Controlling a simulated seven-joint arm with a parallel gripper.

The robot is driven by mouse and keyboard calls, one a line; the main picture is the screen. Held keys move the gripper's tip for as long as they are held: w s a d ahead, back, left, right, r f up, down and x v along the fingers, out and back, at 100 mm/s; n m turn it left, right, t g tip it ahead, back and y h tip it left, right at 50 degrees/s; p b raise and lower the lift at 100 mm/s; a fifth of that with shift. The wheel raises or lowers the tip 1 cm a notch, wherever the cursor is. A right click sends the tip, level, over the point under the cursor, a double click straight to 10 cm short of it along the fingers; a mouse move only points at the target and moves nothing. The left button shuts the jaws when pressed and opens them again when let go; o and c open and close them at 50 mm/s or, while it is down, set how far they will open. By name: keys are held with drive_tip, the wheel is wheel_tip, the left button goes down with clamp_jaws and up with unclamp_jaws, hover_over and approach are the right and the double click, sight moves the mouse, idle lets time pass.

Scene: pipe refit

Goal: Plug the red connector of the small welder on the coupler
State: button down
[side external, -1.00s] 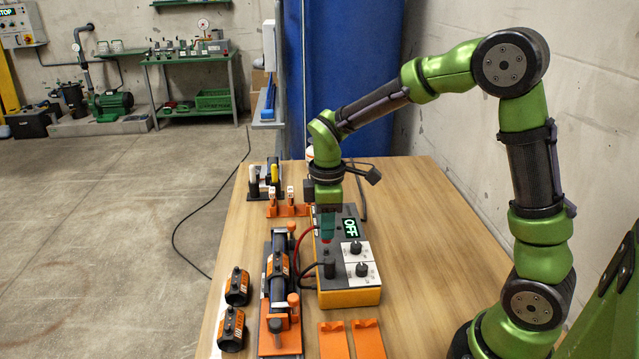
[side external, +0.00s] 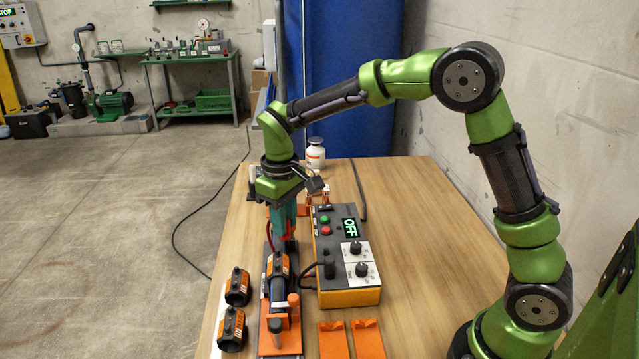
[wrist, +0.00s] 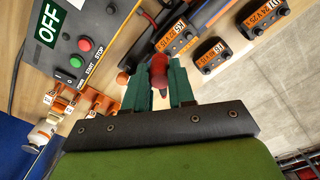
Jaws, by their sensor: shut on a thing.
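The small welder (side external: 345,270) is a grey and orange box with an OFF display, standing right of the pipe fixture. The coupler (side external: 279,266), black and orange, sits around the dark pipe in the clamp fixture; it also shows in the wrist view (wrist: 177,37). My gripper (side external: 284,232) points down above the fixture's far end, just beyond the coupler. Its teal fingers are shut on the red connector (wrist: 158,72), whose red cable (side external: 268,236) shows beside them. The connector's tip is hidden, so I cannot tell if it touches anything. A black plug (side external: 330,267) stands at the welder.
Two loose couplers (side external: 237,287) (side external: 231,330) lie left of the fixture. Two orange supports (side external: 333,340) (side external: 368,338) lie in front of the welder. A white bottle (side external: 315,154) and an orange stand (side external: 315,194) are at the back. The table's right side is clear.

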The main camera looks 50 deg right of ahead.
drive_tip(key=m, duration=0.2)
drive_tip(key=w+a+m, duration=0.1)
drive_tip(key=m, duration=0.1)
drive_tip(key=shift+w+r, duration=0.1)
drive_tip(key=shift+r, duration=0.3)
drive_tip(key=m, duration=0.2)
drive_tip(key=shift+w+a+r+m, duration=0.1)
drive_tip(key=shift+w+r+m, duration=0.05)
drive_tip(key=shift+r+m, duration=0.15)
drive_tip(key=shift+m, duration=0.5)
drive_tip(key=shift+f, duration=1.7)
drive_tip(key=shift+f, duration=0.35)
drive_tip(key=shift+f, duration=0.45)
drive_tip(key=shift+f, duration=0.6)
drive_tip(key=c, duration=0.9)
unclamp_jaws()
drive_tip(key=shift+o, duration=0.9)
